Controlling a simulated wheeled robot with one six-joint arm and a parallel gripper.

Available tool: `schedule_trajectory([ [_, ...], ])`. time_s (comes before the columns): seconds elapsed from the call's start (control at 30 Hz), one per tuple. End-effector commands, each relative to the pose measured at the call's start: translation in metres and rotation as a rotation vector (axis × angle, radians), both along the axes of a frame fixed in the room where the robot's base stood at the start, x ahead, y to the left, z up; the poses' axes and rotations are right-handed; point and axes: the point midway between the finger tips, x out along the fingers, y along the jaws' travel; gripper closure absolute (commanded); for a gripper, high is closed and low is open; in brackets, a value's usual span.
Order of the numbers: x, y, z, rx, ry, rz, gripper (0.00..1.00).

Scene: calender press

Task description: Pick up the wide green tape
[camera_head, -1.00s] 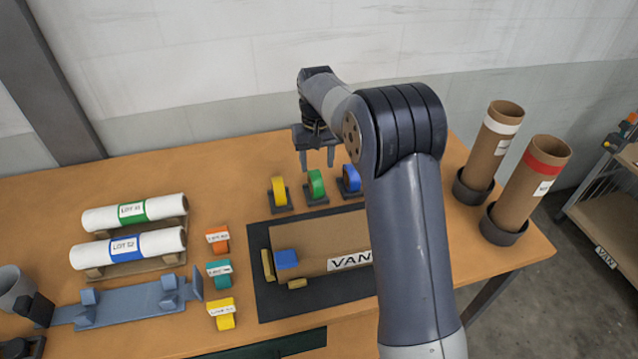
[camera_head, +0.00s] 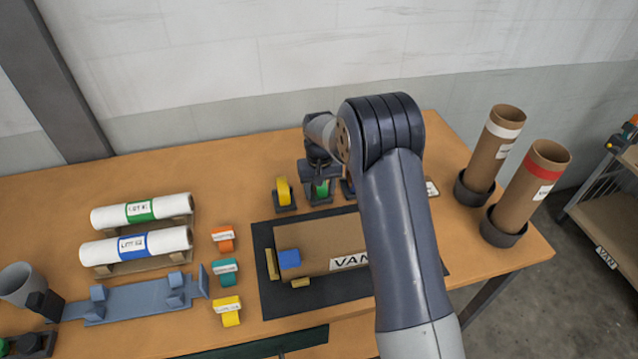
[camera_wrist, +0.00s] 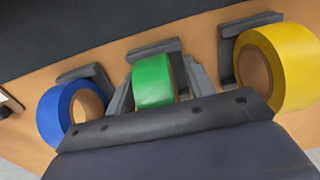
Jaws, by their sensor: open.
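The wide green tape (camera_wrist: 153,82) stands upright in its dark holder, in the middle of a row of three tapes. In the head view the green tape (camera_head: 322,189) is partly hidden by my gripper (camera_head: 319,190). My gripper is open and lowered over it. In the wrist view one grey finger shows on each side of the tape, so my gripper (camera_wrist: 155,90) straddles it. The lower part of the tape is hidden behind my gripper's body. I cannot tell whether the fingers touch it.
A yellow tape (camera_head: 283,192) and a blue tape (camera_wrist: 70,112) stand in holders close on either side. A dark mat (camera_head: 265,292) with a brown VAN-labelled piece (camera_head: 325,235) lies in front. Two cardboard tubes (camera_head: 530,192) stand at the right. White rolls (camera_head: 170,210) lie at the left.

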Motion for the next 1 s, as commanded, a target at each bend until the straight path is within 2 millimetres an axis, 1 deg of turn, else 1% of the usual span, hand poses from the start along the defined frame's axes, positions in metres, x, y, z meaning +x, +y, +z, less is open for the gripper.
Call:
schedule_trajectory([
  [0.03,0.0,0.0,0.0,0.0,0.0,0.0,0.49],
  [0.07,0.0,0.0,0.0,0.0,0.0,0.0,0.52],
  [0.6,0.0,0.0,0.001,0.0,0.0,0.0,0.96],
  [0.63,0.0,0.0,0.001,0.0,0.0,0.0,0.97],
  [0.87,0.0,0.0,0.002,0.0,-0.001,0.0,0.98],
  [0.97,0.001,0.0,0.01,0.001,-0.003,0.0,0.98],
  [1.0,0.001,0.0,0.015,0.001,-0.004,0.0,0.98],
])
